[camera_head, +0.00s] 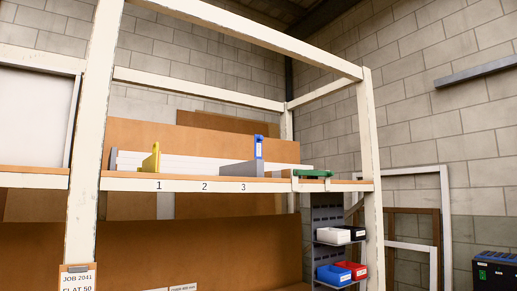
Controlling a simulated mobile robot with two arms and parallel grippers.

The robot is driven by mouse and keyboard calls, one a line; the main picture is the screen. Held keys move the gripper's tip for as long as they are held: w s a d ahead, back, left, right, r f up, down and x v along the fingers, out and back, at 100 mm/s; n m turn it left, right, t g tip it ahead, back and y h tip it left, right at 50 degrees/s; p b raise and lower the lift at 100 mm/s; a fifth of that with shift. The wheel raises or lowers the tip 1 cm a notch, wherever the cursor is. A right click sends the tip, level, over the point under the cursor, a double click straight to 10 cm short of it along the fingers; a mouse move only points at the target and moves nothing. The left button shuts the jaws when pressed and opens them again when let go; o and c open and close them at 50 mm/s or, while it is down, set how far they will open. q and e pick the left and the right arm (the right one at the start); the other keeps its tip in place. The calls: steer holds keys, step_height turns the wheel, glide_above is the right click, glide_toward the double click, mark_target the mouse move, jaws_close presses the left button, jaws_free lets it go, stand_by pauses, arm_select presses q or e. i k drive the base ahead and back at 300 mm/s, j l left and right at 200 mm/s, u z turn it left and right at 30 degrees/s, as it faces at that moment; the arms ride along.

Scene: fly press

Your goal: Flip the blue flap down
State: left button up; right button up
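The blue flap (258,147) stands upright on the beam shelf near the number 3, at its right. It is a narrow plate with a white patch on its face. A grey block (240,169) sits directly to its left and hides part of what is behind it. A yellow flap (151,161) stands raised and slightly tilted above the number 1. A green flap or bar (313,173) lies flat at the right part of the shelf. Neither of my grippers is in view.
A cream frame with posts (93,120) and a top beam (265,33) surrounds the numbered shelf beam (205,186). Below right are white, black, blue and red bins (334,275). A job sign (77,281) hangs at the lower left.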

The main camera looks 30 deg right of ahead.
mark_target(258, 139)
steer(key=i+l+u, duration=0.1)
steer(key=l, duration=0.35)
steer(key=i+l+u, duration=0.1)
steer(key=l, duration=0.4)
steer(key=i+l, duration=0.2)
steer(key=l, duration=0.25)
steer(key=i+l+u, duration=0.15)
steer(key=l, duration=0.35)
steer(key=i+l+u, duration=0.1)
steer(key=l, duration=0.4)
